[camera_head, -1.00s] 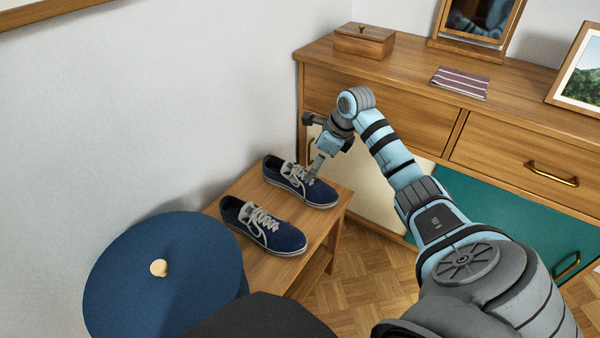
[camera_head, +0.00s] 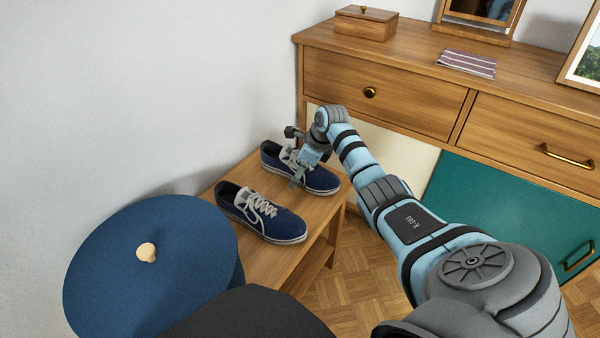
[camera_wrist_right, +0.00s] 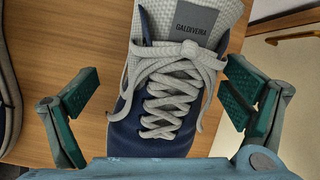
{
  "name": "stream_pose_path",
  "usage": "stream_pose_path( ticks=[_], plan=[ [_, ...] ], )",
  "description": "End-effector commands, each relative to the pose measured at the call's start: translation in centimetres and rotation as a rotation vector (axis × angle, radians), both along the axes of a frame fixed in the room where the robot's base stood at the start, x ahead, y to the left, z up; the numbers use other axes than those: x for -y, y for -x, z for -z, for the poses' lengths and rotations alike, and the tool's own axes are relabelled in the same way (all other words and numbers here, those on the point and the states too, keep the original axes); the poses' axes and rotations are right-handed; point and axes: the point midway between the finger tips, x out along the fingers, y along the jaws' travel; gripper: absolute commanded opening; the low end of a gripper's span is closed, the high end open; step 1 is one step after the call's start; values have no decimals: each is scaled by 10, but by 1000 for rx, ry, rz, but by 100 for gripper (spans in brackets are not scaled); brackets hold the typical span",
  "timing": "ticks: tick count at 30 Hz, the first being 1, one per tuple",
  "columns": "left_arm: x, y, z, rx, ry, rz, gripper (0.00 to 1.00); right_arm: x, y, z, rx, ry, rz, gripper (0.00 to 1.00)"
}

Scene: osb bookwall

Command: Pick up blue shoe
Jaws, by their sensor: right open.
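Two blue shoes with pale laces and white soles lie side by side on a small wooden bench (camera_head: 252,265). My right gripper (camera_head: 297,170) is over the far blue shoe (camera_head: 318,180), the one nearer the dresser. In the right wrist view this shoe (camera_wrist_right: 150,140) lies between the two open green-padded fingers (camera_wrist_right: 160,100), with its laces and a grey tongue label facing up. I cannot tell whether the fingers touch its sides. The near blue shoe (camera_head: 262,212) stands apart; its edge (camera_wrist_right: 8,100) shows at the left of the wrist view. My left gripper is not in view.
A wooden dresser (camera_head: 400,95) with a teal door stands behind and to the right of the bench. On it are a wooden box (camera_head: 366,24), a striped cloth (camera_head: 466,63) and framed pieces. A round blue padded seat (camera_head: 150,265) is at the front left.

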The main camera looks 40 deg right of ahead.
Motion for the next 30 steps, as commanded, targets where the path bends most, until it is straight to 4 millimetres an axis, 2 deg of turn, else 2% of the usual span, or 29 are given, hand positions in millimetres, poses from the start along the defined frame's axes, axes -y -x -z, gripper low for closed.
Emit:
stream_pose_path(
  ticks=[5,6,18,28,30],
  plan=[
    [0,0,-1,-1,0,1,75,0,0,0,0,0,0,94],
    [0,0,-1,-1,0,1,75,0,0,0,0,0,0,91],
    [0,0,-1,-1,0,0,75,-1,0,0,-1,-2,-1,27],
    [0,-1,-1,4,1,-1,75,-1,0,-4,-1,-2,-1,25],
    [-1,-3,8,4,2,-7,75,-1,0,-9,0,-2,-2,25]
  ],
)
